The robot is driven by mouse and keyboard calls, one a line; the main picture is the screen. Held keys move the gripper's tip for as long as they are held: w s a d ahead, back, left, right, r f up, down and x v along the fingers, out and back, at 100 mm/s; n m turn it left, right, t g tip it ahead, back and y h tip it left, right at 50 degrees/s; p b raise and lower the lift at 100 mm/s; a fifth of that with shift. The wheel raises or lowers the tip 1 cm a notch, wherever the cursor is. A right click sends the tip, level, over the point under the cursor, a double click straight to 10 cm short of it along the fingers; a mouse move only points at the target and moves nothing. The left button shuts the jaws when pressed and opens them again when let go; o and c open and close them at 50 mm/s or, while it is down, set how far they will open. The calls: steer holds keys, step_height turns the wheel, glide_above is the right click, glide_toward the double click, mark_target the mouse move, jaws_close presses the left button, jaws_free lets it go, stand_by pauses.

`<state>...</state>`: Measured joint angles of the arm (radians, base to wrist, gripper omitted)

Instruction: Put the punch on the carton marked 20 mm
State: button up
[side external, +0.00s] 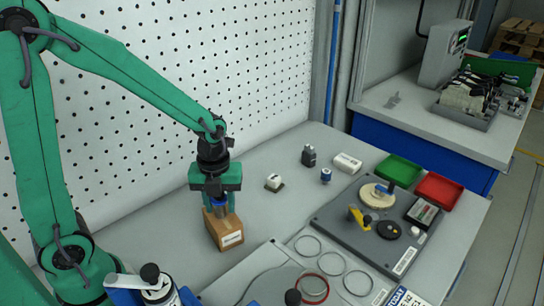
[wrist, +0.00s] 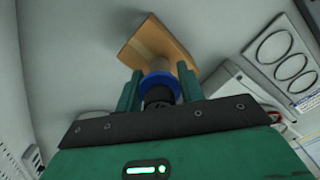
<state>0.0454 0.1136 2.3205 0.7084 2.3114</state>
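The carton (side external: 222,233) is a small brown box on the bench below my gripper. It has a white label whose print is too small to read. In the wrist view its brown top (wrist: 150,38) shows beyond the fingers. The punch (side external: 220,209) has a blue collar and a pale metal lower end. It stands upright between my fingers over the carton's top. Its collar shows in the wrist view (wrist: 160,79). My gripper (side external: 217,197) appears shut on the punch, a finger close on each side. Whether the punch's lower end touches the carton cannot be told.
A grey board (side external: 330,222) with round fittings and a yellow-handled part lies to the right. Green (side external: 398,170) and red (side external: 438,190) trays sit behind it. Small blocks stand mid-bench. A perforated wall (side external: 220,60) runs behind. Bench around the carton's right side is clear.

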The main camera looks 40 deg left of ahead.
steer(key=o, duration=0.4)
steer(key=shift+c, duration=0.2)
steer(key=shift+r, duration=0.15)
step_height(320, 180, up, 12)
steer(key=shift+r, duration=0.1)
stand_by(0.4)
stand_by(0.5)
steer(key=s+r+n+t, duration=0.2)
steer(key=s+n, duration=0.2)
steer(key=n, duration=0.9)
steer(key=s+a+r+n+t, duration=0.1)
steer(key=s+r+n+t, duration=0.1)
steer(key=n, duration=1.2)
steer(key=s+t, duration=0.1)
steer(key=s, duration=0.1)
steer(key=shift+s+a+t, duration=0.2)
steer(key=shift+s+t, duration=0.1)
